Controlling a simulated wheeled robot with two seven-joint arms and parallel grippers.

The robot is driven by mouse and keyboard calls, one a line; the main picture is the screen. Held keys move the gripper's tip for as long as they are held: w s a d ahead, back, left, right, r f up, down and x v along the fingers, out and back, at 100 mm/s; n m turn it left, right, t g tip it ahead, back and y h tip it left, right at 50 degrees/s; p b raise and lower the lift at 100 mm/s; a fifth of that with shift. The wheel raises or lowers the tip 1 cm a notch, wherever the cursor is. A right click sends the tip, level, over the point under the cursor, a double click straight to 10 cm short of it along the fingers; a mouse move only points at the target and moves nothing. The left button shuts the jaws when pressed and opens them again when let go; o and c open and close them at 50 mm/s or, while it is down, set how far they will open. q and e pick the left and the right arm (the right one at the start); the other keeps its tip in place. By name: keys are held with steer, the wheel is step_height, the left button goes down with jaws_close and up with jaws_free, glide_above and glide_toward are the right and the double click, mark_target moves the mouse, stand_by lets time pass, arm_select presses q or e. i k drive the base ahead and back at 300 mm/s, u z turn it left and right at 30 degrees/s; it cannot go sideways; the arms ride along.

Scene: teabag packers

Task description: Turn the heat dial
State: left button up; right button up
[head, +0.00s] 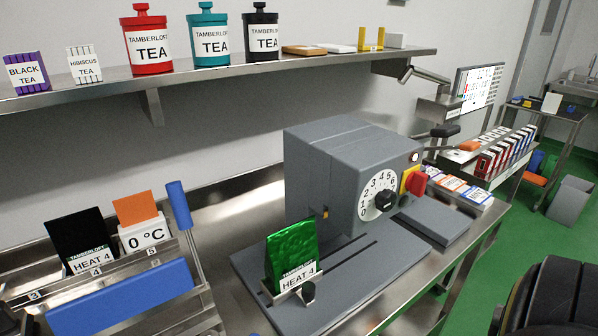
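The heat dial is a black knob (386,201) on a white scale plate (370,186) marked with numbers from 0 upward. It sits on the front face of the grey sealing machine (340,165). The knob's pointer is too small to read. A red switch on a yellow plate (414,181) is just right of the dial. A green packet labelled HEAT 4 (291,256) stands upright in a clamp on the machine's base. Neither gripper can be made out. A dark rounded shape fills the lower right corner, and nothing touches the dial.
A shelf (220,66) with tea tins runs above. Boxes (459,188) lie right of the machine. The space before the dial looks clear.

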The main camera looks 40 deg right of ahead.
mark_target(385, 201)
steer(key=k, duration=1.2)
steer(key=z, duration=0.65)
steer(key=i, duration=0.6)
steer(key=z, duration=0.55)
steer(key=i, duration=0.6)
